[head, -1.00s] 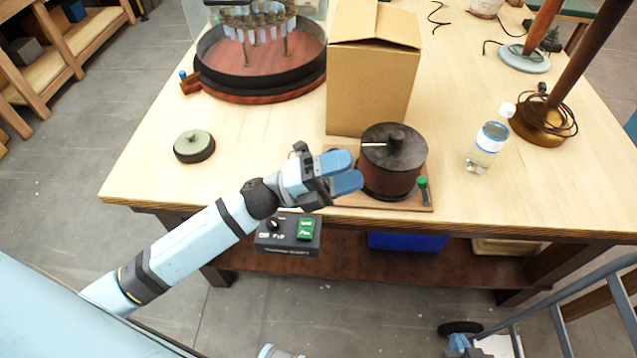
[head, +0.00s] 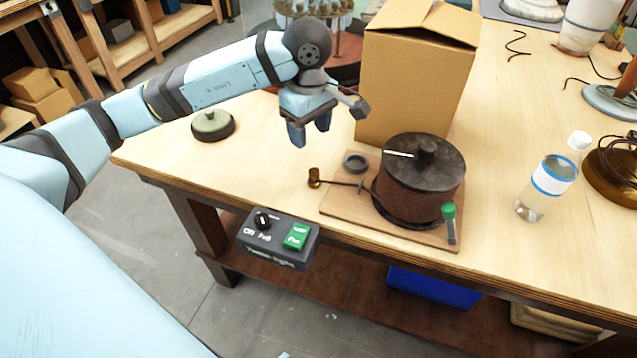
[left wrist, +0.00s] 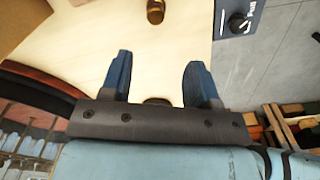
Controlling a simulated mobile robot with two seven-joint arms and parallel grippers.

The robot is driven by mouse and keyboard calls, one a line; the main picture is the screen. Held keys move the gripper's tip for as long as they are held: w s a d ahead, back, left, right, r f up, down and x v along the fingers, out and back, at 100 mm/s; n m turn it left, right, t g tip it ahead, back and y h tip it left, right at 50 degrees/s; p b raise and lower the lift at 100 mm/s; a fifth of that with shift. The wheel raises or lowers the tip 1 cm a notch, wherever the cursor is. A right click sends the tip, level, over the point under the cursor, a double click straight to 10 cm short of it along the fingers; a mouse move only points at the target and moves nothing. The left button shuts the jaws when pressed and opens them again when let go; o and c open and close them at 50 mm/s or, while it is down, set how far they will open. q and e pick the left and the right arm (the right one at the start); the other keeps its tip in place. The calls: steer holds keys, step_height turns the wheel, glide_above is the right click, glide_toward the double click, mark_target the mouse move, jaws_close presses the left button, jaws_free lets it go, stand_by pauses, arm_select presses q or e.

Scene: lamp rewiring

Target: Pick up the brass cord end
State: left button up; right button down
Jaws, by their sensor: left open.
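The brass cord end (head: 314,178) is a small brown-gold knob at the left edge of a wooden board (head: 340,207), joined to a thin dark cord that runs toward a dark brown drum (head: 418,180). My left gripper (head: 310,132) is open and empty, fingers pointing down, above the table and behind the cord end, apart from it. In the left wrist view, the brass cord end (left wrist: 155,11) shows at the top edge, beyond the gap between the two blue fingers (left wrist: 157,70). My right gripper is not in view.
A cardboard box (head: 410,85) stands behind the drum. A small dark ring (head: 356,162) lies near the cord. A switch box (head: 278,240) is at the table's front edge. A bottle (head: 548,185) stands right, a round green-topped disc (head: 213,126) left. Bare table surrounds the cord end's left side.

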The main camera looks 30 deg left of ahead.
mark_target(314, 171)
arm_select(q)
step_height(314, 171, down, 7)
steer(key=shift+r, duration=0.2)
steer(key=shift+w+d+f+b, duration=0.1)
steer(key=shift+w+f+b, duration=0.1)
steer(key=shift+f, duration=1.15)
steer(key=shift+w+d+f+b, duration=0.1)
steer(key=shift+f+b, duration=0.05)
steer(key=shift+f, duration=1.2)
steer(key=c, duration=1)
steer(key=shift+r, duration=0.1)
